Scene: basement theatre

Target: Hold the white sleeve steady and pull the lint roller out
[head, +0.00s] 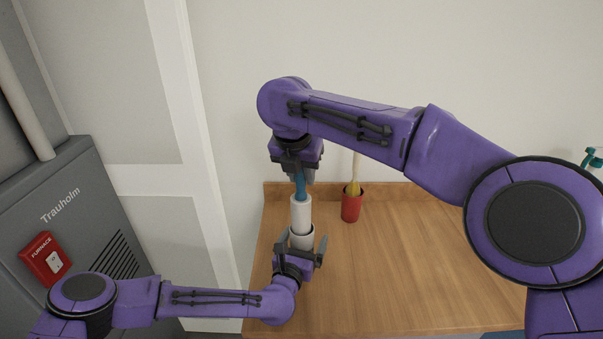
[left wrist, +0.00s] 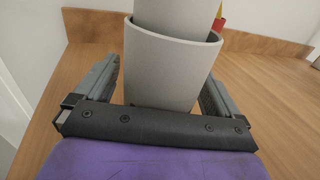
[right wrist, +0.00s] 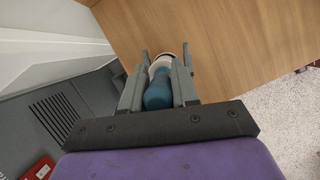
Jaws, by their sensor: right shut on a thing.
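The white sleeve (head: 302,240) stands upright near the left end of the wooden table. The lint roller, with a blue handle (head: 300,187) and a pale roll (head: 300,213), rises from the sleeve, its lower end hidden inside. My right gripper (head: 297,176) is above, shut on the blue handle, which also shows between its fingers in the right wrist view (right wrist: 158,92). My left gripper (head: 300,256) is low at the sleeve. In the left wrist view its open fingers stand either side of the sleeve (left wrist: 172,75), with a gap visible on the left.
A red cup (head: 351,207) with a yellow-ended stick in it stands right of the sleeve. A teal-topped bottle (head: 592,158) is at the far right. The wooden table (head: 420,240) is clear in the middle. A grey furnace (head: 75,215) stands at the left.

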